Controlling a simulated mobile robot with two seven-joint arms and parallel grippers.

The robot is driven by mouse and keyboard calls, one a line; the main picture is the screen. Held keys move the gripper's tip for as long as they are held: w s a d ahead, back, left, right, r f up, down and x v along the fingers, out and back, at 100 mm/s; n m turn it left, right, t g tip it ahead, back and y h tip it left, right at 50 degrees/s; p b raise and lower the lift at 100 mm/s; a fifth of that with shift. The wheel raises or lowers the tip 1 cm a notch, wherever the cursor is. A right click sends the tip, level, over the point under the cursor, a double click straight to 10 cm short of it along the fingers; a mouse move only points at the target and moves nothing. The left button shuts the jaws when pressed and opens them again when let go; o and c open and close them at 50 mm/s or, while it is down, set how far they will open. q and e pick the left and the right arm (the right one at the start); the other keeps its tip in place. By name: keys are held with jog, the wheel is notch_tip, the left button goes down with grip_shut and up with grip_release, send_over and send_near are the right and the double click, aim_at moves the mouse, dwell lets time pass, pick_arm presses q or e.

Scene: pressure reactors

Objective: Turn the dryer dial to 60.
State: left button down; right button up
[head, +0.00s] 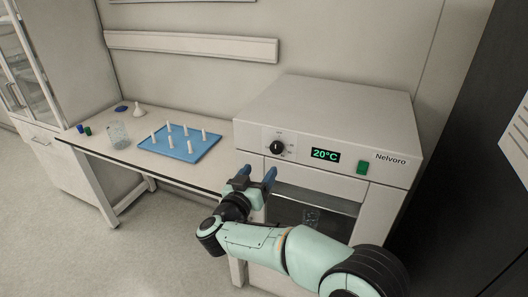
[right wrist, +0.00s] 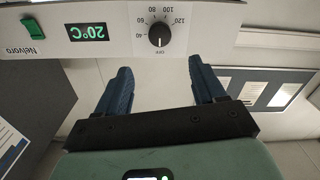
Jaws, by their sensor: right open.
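The dryer (head: 330,110) is a pale box with the name Nelvoro on its front. Its black round dial (head: 277,147) sits at the left of the front panel. The green display (head: 325,155) reads 20°C. My right gripper (head: 257,173) is open and empty, just below and left of the dial, apart from it. In the right wrist view its blue fingers (right wrist: 159,75) point toward the panel. My left gripper is not in view.
A green switch (head: 363,167) is right of the display. The dryer's window (head: 310,215) is below the panel. On the bench at left are a blue tray (head: 180,143) with several white pegs, a glass beaker (head: 117,133) and a white funnel (head: 138,111). A dark cabinet (head: 465,150) stands at right.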

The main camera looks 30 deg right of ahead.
aim_at(275, 148)
jog(key=p+x, duration=0.1)
jog(key=x, duration=1.1)
jog(key=shift+w+d+p, duration=0.15)
jog(key=shift+w+p, duration=0.05)
jog(key=shift+p, duration=0.15)
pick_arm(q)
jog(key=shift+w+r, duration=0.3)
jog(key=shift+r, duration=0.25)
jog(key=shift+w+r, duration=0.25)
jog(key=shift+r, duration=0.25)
pick_arm(e)
jog(key=shift+f, duration=0.1)
jog(key=c, duration=1.1)
